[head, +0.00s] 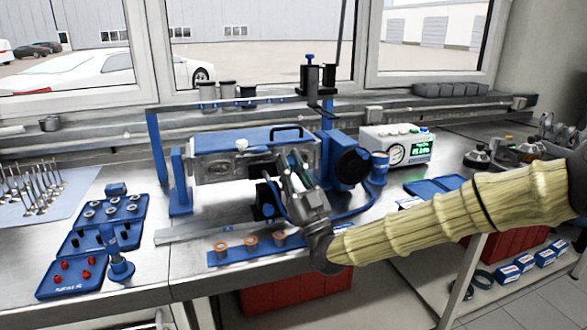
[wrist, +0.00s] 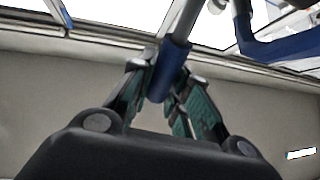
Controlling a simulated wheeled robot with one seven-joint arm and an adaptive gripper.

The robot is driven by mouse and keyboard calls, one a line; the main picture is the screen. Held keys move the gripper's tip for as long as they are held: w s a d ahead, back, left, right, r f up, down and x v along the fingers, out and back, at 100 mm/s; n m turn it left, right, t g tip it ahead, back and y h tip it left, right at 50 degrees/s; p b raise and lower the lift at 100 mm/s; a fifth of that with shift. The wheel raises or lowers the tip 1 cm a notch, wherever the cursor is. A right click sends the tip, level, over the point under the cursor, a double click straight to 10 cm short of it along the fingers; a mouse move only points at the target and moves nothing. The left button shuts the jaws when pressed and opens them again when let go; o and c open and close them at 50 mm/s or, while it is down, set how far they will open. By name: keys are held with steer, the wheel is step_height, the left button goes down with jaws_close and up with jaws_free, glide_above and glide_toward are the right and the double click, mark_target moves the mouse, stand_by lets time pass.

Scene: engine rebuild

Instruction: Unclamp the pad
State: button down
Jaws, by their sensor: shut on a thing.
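My gripper (head: 288,162) is at the front of the blue and grey fixture (head: 235,142) on the bench, in the head view. In the wrist view my gripper (wrist: 166,85) is shut on a blue cylindrical handle (wrist: 168,68). A metal rod runs up from the handle. In the head view the fingers hide the handle. A grey metal block (head: 215,168) with a blue top sits in the fixture. A dark round part (head: 352,168) is at its right end. I cannot make out the pad for certain.
A blue strip with orange-topped parts (head: 251,240) lies in front of the fixture. Blue trays (head: 88,240) and a blue stand (head: 120,264) are at the left. A gauge box (head: 396,146) stands at the right.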

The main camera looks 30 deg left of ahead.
steer(key=shift+f, duration=0.1)
steer(key=c, duration=1.3)
jaws_free()
steer(key=shift+s+d+f, duration=0.15)
steer(key=shift+d+f, duration=0.05)
steer(key=s+d, duration=0.2)
steer(key=d, duration=0.1)
steer(key=s+d, duration=0.1)
steer(key=d, duration=0.3)
steer(key=s+d, duration=0.2)
steer(key=d, duration=0.2)
steer(key=shift+s+f, duration=0.2)
steer(key=shift+s, duration=0.1)
